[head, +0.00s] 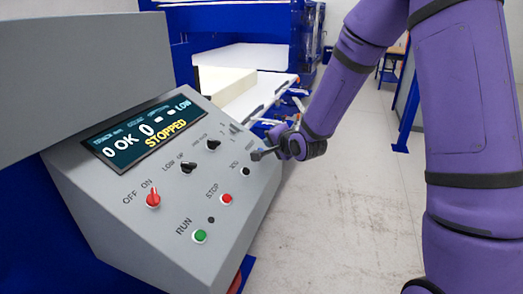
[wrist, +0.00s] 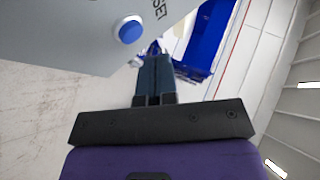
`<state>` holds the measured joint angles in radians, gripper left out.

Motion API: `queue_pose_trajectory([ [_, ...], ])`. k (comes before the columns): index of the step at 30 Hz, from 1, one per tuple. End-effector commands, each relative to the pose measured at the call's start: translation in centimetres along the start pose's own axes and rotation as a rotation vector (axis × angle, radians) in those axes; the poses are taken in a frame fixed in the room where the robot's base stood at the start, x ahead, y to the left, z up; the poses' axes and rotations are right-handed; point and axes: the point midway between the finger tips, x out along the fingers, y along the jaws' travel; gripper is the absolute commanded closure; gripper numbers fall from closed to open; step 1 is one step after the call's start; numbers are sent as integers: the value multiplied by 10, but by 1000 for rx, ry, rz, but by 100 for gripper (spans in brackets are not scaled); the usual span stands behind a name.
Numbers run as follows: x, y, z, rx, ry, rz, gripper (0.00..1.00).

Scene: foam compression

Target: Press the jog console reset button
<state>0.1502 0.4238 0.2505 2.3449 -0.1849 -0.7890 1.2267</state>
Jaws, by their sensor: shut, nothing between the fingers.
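The grey jog console (head: 150,215) stands at the left in the head view, its sloped panel facing me. In the wrist view a round blue button (wrist: 128,31) with a white ring sits on the panel beside lettering ending in "SET". My gripper (head: 258,153) is shut and empty at the panel's upper right edge. In the wrist view its fingertips (wrist: 154,58) are below and right of the blue button; I cannot tell the gap in depth.
The panel holds a display (head: 145,132) reading "STOPPED", a red-capped switch (head: 153,198), black knobs (head: 188,167), a red stop button (head: 226,199) and a green run button (head: 200,236). Behind stands a blue machine with a pale foam block (head: 225,83).

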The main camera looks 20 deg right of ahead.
Motion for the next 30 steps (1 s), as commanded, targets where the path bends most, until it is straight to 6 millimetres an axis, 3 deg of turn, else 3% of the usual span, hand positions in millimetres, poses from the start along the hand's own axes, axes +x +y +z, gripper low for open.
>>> queue_pose_trajectory([
  [15,-29,-22,-22,-1,1,-1,100],
  [30,-31,-22,-23,0,0,1,100],
])
